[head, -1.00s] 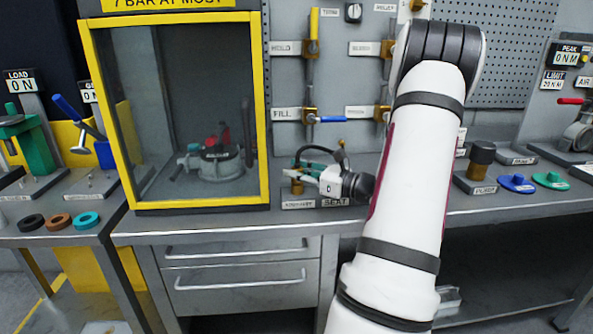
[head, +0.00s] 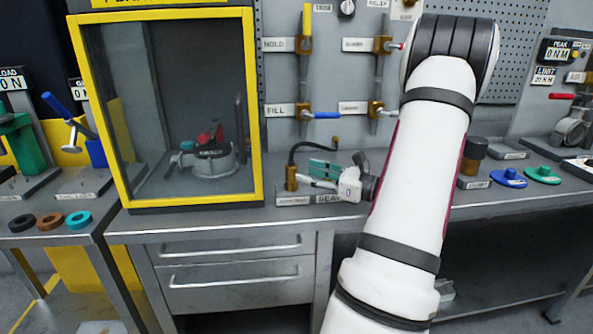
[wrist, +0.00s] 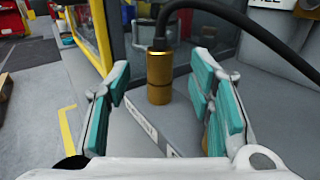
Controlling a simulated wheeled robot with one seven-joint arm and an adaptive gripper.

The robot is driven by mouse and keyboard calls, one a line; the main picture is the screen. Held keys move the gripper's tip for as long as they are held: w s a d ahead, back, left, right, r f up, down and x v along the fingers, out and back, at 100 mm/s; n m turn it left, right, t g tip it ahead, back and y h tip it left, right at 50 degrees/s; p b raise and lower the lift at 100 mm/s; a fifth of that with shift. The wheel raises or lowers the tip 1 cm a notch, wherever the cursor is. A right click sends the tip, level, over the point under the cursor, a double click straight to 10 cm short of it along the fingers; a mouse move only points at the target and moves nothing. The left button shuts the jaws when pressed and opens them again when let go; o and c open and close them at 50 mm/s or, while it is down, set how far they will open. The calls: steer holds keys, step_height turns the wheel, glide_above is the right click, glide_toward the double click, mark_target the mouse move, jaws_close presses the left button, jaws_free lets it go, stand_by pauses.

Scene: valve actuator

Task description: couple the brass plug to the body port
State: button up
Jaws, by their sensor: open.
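The brass plug (head: 291,178) stands upright on a labelled holder at the back of the bench, right of the yellow-framed cabinet. A black hose rises from its top and arches right. My gripper (head: 309,174) is open and empty, just right of the plug, with its fingers pointing left towards it. In the wrist view the plug (wrist: 160,78) shows in the gap between the teal-padded fingers of my gripper (wrist: 160,95), apart from both pads. The valve body (head: 212,160) sits inside the cabinet. I cannot make out its port clearly.
The cabinet's yellow frame (head: 255,110) stands close left of the plug. Valves and pipes (head: 307,85) line the wall behind. Coloured discs (head: 508,178) lie on the bench at right, and rings (head: 50,221) at left. The bench front below the cabinet is clear.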

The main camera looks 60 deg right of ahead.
steer(key=s, duration=0.5)
steer(key=shift+s+d, duration=0.2)
steer(key=shift+s, duration=0.2)
steer(key=shift+w, duration=0.1)
steer(key=w+a+r+n+g+y+p, duration=0.1)
steer(key=w+a+r+n+g+y, duration=0.3)
steer(key=a, duration=0.5)
steer(key=w+a+r+n+g+y+p, duration=0.25)
steer(key=w+a+n, duration=0.2)
steer(key=a, duration=0.35)
steer(key=s+a+r+n+g+y+p, duration=0.1)
steer(key=s+a+r+n+g+p, duration=0.15)
steer(key=a+n+g, duration=0.8)
steer(key=s+a+r+n+t+h+p, duration=0.1)
steer(key=s+a+r+n+h+p, duration=0.1)
steer(key=s+a+r+n+h, duration=0.2)
steer(key=s+a+r+n+t+h+p, duration=0.2)
steer(key=s+a+r+n+h+p, duration=0.1)
steer(key=s+a+n, duration=0.7)
steer(key=shift+s+a+r+n+h, duration=0.25)
steer(key=shift+s+r+n+h, duration=0.1)
steer(key=shift+r+n+h, duration=0.6)
